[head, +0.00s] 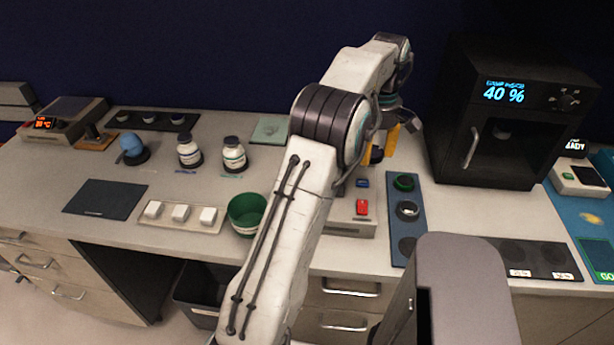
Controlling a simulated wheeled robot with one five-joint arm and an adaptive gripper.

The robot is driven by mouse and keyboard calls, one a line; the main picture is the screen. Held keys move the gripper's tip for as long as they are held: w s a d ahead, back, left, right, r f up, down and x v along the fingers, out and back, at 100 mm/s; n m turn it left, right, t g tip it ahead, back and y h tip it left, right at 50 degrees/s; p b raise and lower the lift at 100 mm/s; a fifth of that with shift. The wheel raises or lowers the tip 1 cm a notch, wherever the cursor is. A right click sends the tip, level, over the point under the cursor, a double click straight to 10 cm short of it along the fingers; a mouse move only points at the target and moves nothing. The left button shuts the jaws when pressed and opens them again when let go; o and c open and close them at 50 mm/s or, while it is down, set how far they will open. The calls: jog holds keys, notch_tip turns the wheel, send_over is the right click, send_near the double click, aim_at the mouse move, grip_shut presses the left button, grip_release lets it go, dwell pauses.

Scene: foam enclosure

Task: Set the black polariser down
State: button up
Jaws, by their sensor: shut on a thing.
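My gripper (380,148) is behind my raised arm, over the bench right of centre, with its yellow finger parts partly showing. It is shut on a small dark thing (377,156), seemingly the black polariser, mostly hidden by the arm and fingers. A blue strip (421,228) lies just right of and in front of the gripper. Whether the held thing touches anything below cannot be told.
A grey device with a red switch (362,207) stands left of the strip, partly behind my arm. A black oven-like box (514,115) reading 40 % stands at the right. A green cup (247,210), white bottles (234,154) and a dark mat (105,199) are left.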

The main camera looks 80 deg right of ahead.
jog(key=shift+w+a, duration=0.25)
jog(key=shift+w, duration=0.05)
jog(key=shift+a+n, duration=0.3)
jog(key=shift+n, duration=0.2)
jog(key=shift+w+f, duration=0.1)
jog(key=shift+w, duration=0.05)
jog(key=w+d+f, duration=0.1)
jog(key=w+f, duration=0.1)
jog(key=w, duration=0.1)
jog(key=w+d+f+p, duration=0.1)
jog(key=w+f, duration=0.1)
jog(key=w, duration=0.2)
jog(key=w+d+f, duration=0.1)
jog(key=w+f, duration=0.1)
jog(key=w, duration=0.1)
jog(key=shift+w+d+f, duration=0.1)
jog(key=shift+w+f, duration=0.25)
jog(key=shift+f+p, duration=0.55)
jog(key=shift+f, duration=1.5)
jog(key=shift+f, duration=0.15)
jog(key=o, duration=1.1)
